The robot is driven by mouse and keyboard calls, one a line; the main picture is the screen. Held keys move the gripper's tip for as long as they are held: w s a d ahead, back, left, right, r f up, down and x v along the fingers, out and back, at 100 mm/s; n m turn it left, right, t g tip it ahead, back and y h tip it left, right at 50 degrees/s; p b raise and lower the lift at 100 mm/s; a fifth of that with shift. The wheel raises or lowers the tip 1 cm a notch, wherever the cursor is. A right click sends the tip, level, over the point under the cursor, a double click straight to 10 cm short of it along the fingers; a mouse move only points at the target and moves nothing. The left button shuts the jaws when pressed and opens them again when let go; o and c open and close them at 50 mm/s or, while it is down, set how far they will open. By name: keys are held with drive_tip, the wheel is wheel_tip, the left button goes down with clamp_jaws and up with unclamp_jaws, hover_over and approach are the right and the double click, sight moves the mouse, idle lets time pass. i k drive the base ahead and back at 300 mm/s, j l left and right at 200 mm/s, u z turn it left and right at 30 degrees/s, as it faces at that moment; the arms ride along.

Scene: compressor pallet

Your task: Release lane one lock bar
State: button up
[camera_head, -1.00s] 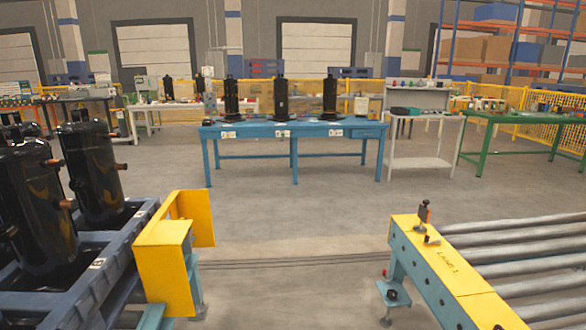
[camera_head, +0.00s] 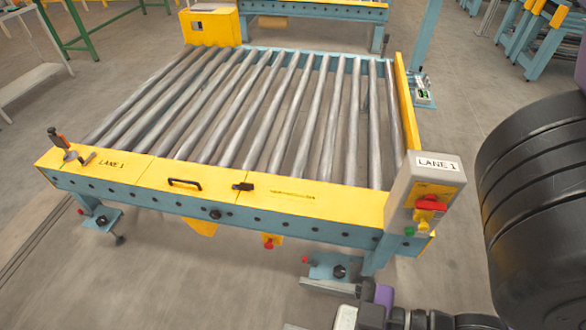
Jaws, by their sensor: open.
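A black handle (camera_head: 185,183) and a small black latch piece (camera_head: 243,187) sit mid-rail. I cannot tell which part is the lock bar. A grey LANE 1 box (camera_head: 432,180) with a red switch (camera_head: 432,204) stands at the rail's right end. My gripper (camera_head: 312,306) is partly cut off at the bottom edge, open, below and apart from the rail; nothing shows between its fingers.
Grey rollers (camera_head: 260,110) fill the lane behind the rail, with a yellow side guard (camera_head: 405,100) at right. A conveyor foot (camera_head: 335,268) stands near my gripper. My dark arm fills the right edge.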

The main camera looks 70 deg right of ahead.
sight(423, 216)
drive_tip(key=k+l+z, duration=0.35)
drive_tip(key=k, duration=0.4)
drive_tip(key=k+l+z, duration=0.4)
drive_tip(key=k+l, duration=0.25)
drive_tip(key=k, duration=0.05)
